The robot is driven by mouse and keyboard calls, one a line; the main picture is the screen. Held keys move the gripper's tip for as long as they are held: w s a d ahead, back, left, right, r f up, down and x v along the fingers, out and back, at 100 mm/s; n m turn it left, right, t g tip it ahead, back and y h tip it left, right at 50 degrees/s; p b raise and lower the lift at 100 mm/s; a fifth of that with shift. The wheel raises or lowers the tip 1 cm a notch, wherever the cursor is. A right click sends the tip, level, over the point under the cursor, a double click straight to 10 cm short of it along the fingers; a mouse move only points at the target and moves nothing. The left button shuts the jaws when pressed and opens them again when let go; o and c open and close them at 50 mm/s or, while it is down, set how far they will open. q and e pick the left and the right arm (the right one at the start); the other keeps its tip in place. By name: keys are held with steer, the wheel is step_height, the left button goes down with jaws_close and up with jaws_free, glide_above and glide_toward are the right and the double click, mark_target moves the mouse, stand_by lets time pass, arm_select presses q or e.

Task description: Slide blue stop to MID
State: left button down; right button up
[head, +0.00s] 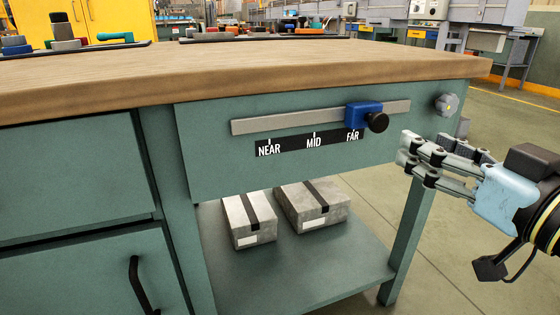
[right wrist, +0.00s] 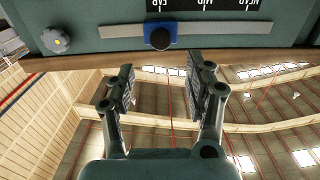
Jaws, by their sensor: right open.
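The blue stop (head: 363,115) sits on the grey rail (head: 290,122) on the front of the workbench, above the FAR mark of the black label strip (head: 290,147). Its black knob (head: 377,122) sticks out toward me. My right gripper (head: 408,151) is open and empty, to the right of the stop and apart from it. In the right wrist view the picture is upside down; the blue stop (right wrist: 160,35) and its knob show beyond the open fingers (right wrist: 163,85). My left gripper is not in view.
A grey star knob (head: 447,104) sits right of the rail on the bench front. Two grey boxes (head: 250,220) lie on the lower shelf (head: 300,270). The wooden bench top (head: 250,70) overhangs the front. Floor at the right is clear.

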mark_target(382, 122)
arm_select(q)
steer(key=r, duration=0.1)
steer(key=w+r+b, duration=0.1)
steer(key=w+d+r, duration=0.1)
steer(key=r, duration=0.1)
steer(key=shift+b, duration=0.35)
arm_select(e)
steer(key=x, duration=1.1)
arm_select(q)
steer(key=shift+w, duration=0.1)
arm_select(e)
jaws_close()
